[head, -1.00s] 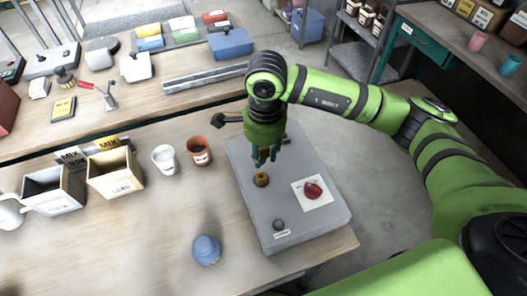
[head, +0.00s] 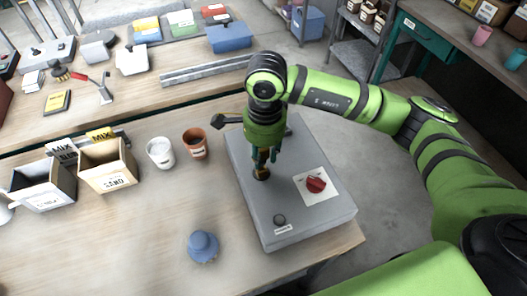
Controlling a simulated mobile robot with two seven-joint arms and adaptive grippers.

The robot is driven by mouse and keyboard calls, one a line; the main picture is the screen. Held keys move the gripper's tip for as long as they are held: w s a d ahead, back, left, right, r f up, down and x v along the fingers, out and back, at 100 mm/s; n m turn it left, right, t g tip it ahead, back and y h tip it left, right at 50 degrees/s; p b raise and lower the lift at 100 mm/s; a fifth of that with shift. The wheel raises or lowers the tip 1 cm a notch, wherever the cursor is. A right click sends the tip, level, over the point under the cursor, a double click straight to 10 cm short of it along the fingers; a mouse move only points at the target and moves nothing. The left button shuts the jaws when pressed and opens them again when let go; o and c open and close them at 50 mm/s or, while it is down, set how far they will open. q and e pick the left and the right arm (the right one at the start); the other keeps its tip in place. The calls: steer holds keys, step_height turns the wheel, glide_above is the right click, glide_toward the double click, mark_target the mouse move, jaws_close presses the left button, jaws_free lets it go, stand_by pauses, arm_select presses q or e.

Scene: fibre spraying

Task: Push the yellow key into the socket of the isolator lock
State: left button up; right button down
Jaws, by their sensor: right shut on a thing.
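The isolator box (head: 242,203) is a grey panel lying on the bench. It has a red rotary switch (head: 316,185) on a white plate and a small dark round button near its front edge. My right gripper (head: 263,163) points down over the left half of the box, its fingers shut. Just below the fingertips is the isolator lock (head: 262,175), dark with a little yellow showing. The fingers hide most of the yellow key, and I cannot tell how deep it sits in the socket. My left gripper is out of view.
A terracotta pot (head: 195,144), a white cup (head: 160,153) and a sand bin (head: 108,177) stand to the left. Bench between them is clear.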

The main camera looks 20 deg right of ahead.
mark_target(264, 159)
steer(key=shift+f, duration=0.1)
steer(key=shift+b, duration=0.5)
stand_by(0.6)
steer(key=shift+b, duration=0.4)
stand_by(0.5)
steer(key=shift+b, duration=0.45)
steer(key=shift+f+b, duration=1.55)
steer(key=shift+b, duration=0.45)
